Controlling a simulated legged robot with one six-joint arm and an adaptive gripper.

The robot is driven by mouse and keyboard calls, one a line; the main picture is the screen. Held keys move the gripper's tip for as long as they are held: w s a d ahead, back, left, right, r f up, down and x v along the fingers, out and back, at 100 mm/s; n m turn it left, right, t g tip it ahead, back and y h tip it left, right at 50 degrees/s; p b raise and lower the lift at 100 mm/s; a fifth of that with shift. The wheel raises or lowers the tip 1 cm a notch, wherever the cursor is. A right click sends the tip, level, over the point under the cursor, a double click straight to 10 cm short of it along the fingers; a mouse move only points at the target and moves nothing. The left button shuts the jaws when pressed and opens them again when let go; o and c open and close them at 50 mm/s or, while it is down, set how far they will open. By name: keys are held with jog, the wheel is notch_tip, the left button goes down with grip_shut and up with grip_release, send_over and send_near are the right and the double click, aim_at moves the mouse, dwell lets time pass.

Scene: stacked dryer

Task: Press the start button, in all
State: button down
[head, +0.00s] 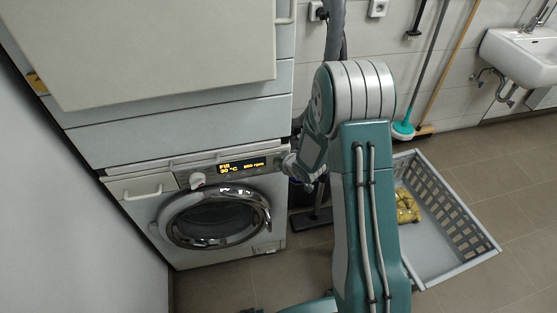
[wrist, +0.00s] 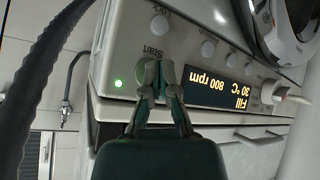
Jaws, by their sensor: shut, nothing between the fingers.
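The front-loading washing machine (head: 262,216) stands at the left in the head view, its display (head: 242,165) lit with "Fill", "30 °C" and "800 rpm". My gripper (head: 290,163) is at the right end of its control panel. In the wrist view, which shows the panel upside down, my gripper (wrist: 158,68) is shut and empty, its fingertips just beside the "Start" label (wrist: 157,50).
Other round buttons (wrist: 209,48) line the panel. A knob (head: 197,180) sits left of the display. A second appliance (head: 180,125) is stacked above. A grey basket (head: 447,262) with a yellow cloth (head: 407,206) stands on the floor at right.

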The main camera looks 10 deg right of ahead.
jog(key=shift+s, duration=0.7)
